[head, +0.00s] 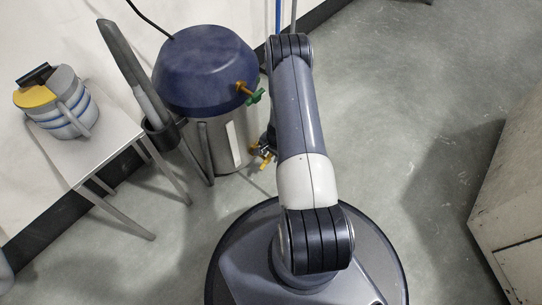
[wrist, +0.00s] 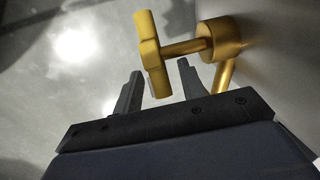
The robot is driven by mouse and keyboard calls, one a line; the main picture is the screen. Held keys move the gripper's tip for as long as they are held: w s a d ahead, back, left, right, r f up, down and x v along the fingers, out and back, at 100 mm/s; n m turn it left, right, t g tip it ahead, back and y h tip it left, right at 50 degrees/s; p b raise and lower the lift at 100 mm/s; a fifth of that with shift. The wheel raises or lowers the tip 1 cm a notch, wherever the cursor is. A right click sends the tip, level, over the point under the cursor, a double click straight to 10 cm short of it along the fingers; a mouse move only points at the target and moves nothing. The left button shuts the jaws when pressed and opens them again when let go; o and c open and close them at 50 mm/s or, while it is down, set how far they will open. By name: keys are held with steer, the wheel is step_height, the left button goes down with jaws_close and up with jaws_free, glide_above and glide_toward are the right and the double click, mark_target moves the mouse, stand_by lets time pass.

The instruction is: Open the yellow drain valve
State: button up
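The yellow drain valve (head: 265,163) sits low on the side of the steel tank in the head view, beside my arm. In the wrist view its yellow handle (wrist: 152,52) is a flat bar on a short stem from a round brass-coloured body (wrist: 221,39). My gripper (wrist: 158,82) is open. The lower end of the handle appears between its two fingers, with gaps visible on both sides. In the head view my gripper (head: 264,148) is small and partly hidden by my arm, close to the valve.
The steel tank (head: 222,145) has a dark blue lid (head: 207,66) and a green-handled valve (head: 255,97) above the yellow one. A white table (head: 102,138) with a yellow-and-grey container (head: 58,102) stands left. A cabinet (head: 515,190) stands right. The floor between is clear.

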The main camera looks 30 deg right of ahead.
steer(key=shift+f, duration=0.1)
steer(key=shift+c, duration=0.5)
jaws_close()
steer(key=shift+a+h+b, duration=0.15)
steer(key=shift+h+b, duration=0.4)
steer(key=shift+h, duration=0.05)
steer(key=shift+a+r+t+h, duration=0.1)
steer(key=shift+r+t+h, duration=0.2)
steer(key=shift+h, duration=0.35)
steer(key=shift+a+r+t+h, duration=0.1)
steer(key=shift+t+h, duration=0.3)
steer(key=shift+h, duration=0.25)
